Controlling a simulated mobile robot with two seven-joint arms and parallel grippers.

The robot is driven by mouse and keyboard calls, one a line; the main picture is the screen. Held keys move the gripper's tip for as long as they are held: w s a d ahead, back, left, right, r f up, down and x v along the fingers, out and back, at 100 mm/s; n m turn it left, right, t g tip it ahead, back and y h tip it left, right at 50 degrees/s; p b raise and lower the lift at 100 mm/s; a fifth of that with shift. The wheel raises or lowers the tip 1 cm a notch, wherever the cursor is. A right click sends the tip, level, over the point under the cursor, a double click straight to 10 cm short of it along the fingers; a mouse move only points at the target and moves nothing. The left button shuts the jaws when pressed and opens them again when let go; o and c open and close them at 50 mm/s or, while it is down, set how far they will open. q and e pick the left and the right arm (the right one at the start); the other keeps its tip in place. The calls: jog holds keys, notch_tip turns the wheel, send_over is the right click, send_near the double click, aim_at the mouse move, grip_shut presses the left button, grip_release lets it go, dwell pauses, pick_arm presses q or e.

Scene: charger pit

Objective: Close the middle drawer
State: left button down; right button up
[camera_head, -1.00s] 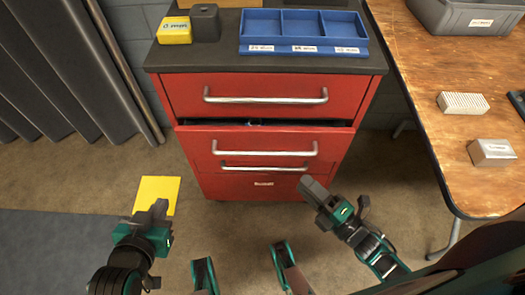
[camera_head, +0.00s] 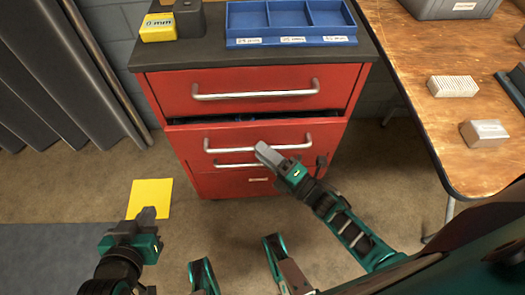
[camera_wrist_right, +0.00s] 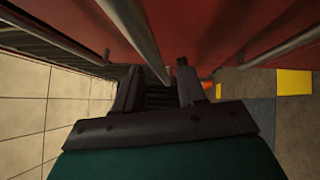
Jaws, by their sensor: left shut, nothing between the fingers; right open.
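A red cabinet (camera_head: 165,95) stands ahead. Its middle drawer (camera_head: 188,139) sticks out a little, with a dark gap above its front. Its silver bar handle (camera_head: 230,148) runs across the front. My right gripper (camera_head: 264,152) is at this handle, right of its middle, and hides part of it. In the right wrist view its fingers (camera_wrist_right: 157,85) are open, and a silver bar (camera_wrist_right: 137,40) runs in toward the space between them. I cannot tell whether they touch it. My left gripper (camera_head: 147,213) is shut and empty, low at the left, away from the cabinet.
The top drawer (camera_head: 250,85) looks shut. A blue three-part tray (camera_head: 290,41), a yellow box (camera_head: 158,27) and a dark block (camera_head: 189,18) are on the cabinet top. A wooden table (camera_head: 425,70) stands close at the right. A yellow square (camera_head: 150,195) lies on the floor.

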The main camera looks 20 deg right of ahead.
jog(key=shift+w+a+r, duration=0.1)
jog(key=shift+w+a, duration=0.2)
jog(key=shift+w, duration=0.15)
grip_shut()
dwell(0.4)
